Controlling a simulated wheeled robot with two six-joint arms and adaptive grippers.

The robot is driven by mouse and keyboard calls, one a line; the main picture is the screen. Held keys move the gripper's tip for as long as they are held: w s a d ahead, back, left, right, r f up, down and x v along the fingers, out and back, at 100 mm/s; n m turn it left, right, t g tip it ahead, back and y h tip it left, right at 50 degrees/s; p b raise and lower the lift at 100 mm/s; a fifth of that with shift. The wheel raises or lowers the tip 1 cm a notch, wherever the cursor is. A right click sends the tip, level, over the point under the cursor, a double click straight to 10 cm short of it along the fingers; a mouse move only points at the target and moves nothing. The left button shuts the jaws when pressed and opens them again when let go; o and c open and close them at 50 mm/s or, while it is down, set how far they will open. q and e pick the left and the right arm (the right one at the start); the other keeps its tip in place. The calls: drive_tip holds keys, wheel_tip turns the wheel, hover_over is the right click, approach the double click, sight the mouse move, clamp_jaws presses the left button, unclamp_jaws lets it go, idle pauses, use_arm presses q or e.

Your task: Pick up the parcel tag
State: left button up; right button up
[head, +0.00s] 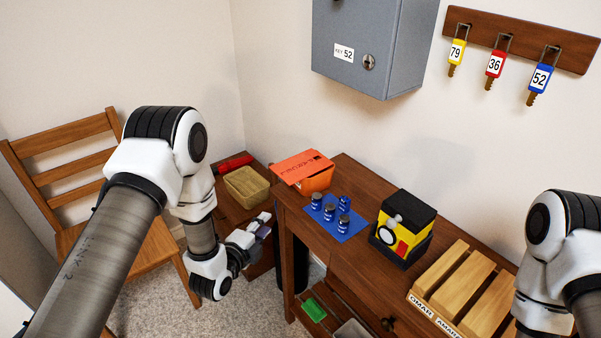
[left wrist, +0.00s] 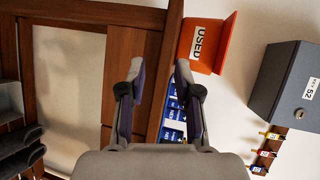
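I cannot make out a parcel tag in either view. My left gripper (head: 264,222) is at the left end of the desk, in front of the low side table. In the left wrist view, its two fingers (left wrist: 158,72) are spread apart with nothing between them. Brown wood and a strip of the blue mat show behind the fingers. My right arm enters at the right edge of the head view, but its gripper is out of view.
A grey key cabinet (head: 370,45) hangs above; a chair (head: 75,160) stands left.

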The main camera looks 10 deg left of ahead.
sight(278, 172)
use_arm(q)
drive_tip(key=w+r+t, duration=0.1)
drive_tip(key=w+r, duration=0.1)
drive_tip(key=w, duration=0.2)
drive_tip(key=w+r, duration=0.3)
drive_tip(key=w, duration=0.1)
drive_tip(key=w+r+t, duration=0.1)
drive_tip(key=w+r, duration=0.2)
drive_tip(key=w, duration=0.1)
drive_tip(key=shift+w+d+t+h+p, duration=0.3)
drive_tip(key=shift+w+d+p, duration=0.05)
drive_tip(key=shift+d+p, duration=0.05)
drive_tip(key=shift+f, duration=0.1)
clamp_jaws()
